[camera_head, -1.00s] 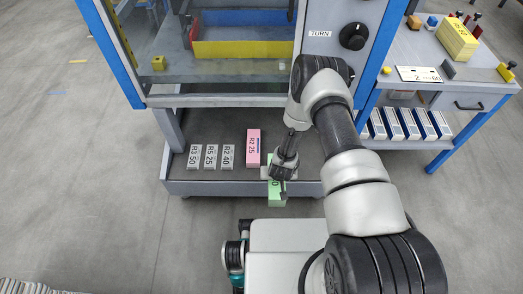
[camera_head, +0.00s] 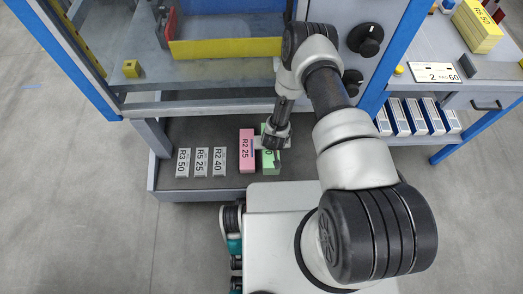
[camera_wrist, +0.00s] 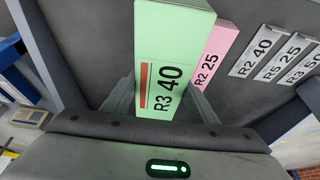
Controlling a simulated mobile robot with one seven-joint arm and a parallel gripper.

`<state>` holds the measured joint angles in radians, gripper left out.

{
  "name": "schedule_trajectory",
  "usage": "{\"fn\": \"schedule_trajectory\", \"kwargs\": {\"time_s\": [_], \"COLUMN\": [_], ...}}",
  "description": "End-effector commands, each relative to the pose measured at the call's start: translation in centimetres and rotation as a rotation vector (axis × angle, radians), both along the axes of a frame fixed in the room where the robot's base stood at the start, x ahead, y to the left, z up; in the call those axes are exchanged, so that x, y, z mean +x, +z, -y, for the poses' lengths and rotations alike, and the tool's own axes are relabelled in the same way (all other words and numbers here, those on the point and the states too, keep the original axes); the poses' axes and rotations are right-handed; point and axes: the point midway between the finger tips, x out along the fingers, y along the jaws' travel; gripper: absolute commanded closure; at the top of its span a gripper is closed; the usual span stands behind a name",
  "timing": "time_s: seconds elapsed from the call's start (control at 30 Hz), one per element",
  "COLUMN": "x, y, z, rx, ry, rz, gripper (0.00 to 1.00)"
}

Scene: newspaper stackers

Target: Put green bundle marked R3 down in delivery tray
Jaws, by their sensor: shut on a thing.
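The green bundle (camera_wrist: 172,40) marked R3 40 fills the middle of the wrist view, gripped between my fingers. In the head view the green bundle (camera_head: 267,163) is partly hidden under my gripper (camera_head: 272,146). My gripper (camera_wrist: 160,105) is shut on it. The delivery tray (camera_head: 215,188) is the low grey shelf under the machine, with a raised front rim. The bundle is over the tray, just right of a pink bundle (camera_head: 246,150) marked R2 25. I cannot tell whether it touches the tray floor.
Grey labels R3 50 (camera_head: 183,163), R5 25 (camera_head: 201,162) and R2 40 (camera_head: 219,161) lie left of the pink bundle. The machine cabinet (camera_head: 200,108) overhangs the tray. A side table (camera_head: 440,85) with a yellow stack (camera_head: 477,27) stands at the right.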

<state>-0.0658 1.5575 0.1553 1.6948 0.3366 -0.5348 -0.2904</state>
Motion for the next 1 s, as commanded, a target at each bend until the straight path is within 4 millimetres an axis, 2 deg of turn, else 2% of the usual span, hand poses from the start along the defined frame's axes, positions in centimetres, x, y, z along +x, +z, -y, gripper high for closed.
{"fn": "schedule_trajectory", "kwargs": {"time_s": [0.03, 0.2, 0.47, 0.7, 1.0], "x": [-0.1, 0.0, 0.1, 0.0, 0.1], "y": [-1.2, -3.9, -5.5, -8.5, -8.8], "z": [0.0, 0.0, 0.0, 0.0, 0.0], "rx": [0.0, 0.001, 0.0, 0.0, 0.0], "ry": [-0.001, -0.002, -0.001, -0.001, -0.001], "rz": [0.0, 0.0, 0.002, 0.001, 0.003], "gripper": [1.0, 1.0, 1.0, 1.0, 1.0]}}
